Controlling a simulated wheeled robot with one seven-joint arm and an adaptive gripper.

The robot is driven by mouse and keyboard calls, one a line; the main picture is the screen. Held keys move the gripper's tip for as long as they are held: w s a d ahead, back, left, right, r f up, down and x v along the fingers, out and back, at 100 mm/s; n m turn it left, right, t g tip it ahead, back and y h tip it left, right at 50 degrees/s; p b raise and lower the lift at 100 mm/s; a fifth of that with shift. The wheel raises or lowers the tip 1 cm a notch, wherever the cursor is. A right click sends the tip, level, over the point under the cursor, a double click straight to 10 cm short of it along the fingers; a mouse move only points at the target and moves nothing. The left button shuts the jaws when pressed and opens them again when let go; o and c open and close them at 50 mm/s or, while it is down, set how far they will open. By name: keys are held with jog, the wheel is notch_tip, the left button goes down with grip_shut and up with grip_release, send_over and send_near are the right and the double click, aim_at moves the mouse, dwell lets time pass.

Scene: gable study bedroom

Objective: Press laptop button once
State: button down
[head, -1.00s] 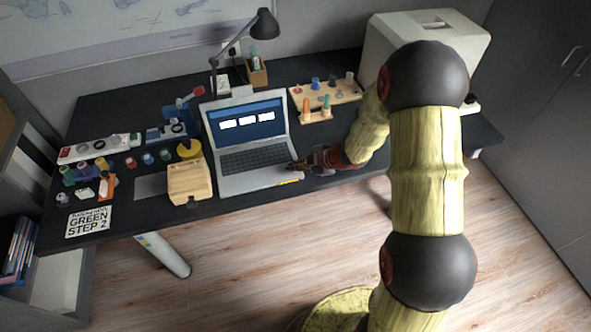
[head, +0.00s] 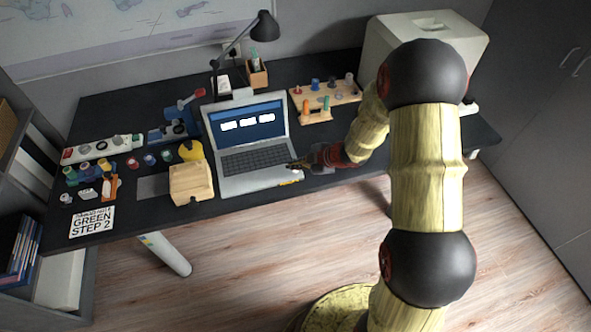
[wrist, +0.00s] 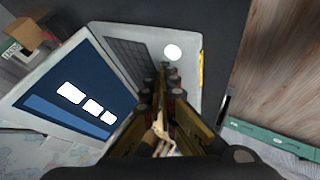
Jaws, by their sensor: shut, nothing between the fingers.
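The open laptop (head: 262,178) stands on the black desk, its blue screen (head: 246,120) lit with three white boxes. In the wrist view its screen (wrist: 75,95) is at left and its keyboard (wrist: 128,55) at upper middle. A white round button-like spot (wrist: 172,52) lies on the light palm rest, just beyond my fingertips. My gripper (head: 293,165) is at the right front part of the laptop, above the palm rest. In the wrist view my gripper (wrist: 165,70) is shut and empty. I cannot tell whether the fingertips touch the laptop.
A wooden block (head: 190,182) stands left of the laptop. A wooden peg rack (head: 318,112) is behind its right side, and a black lamp (head: 264,27) behind it. A white box-shaped machine (head: 425,38) is at the back right. Several small items crowd the desk's left.

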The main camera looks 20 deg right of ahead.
aim_at(295, 172)
notch_tip(295, 172, up, 5)
jog(key=p, duration=0.5)
jog(key=shift+r, duration=0.1)
dwell(0.7)
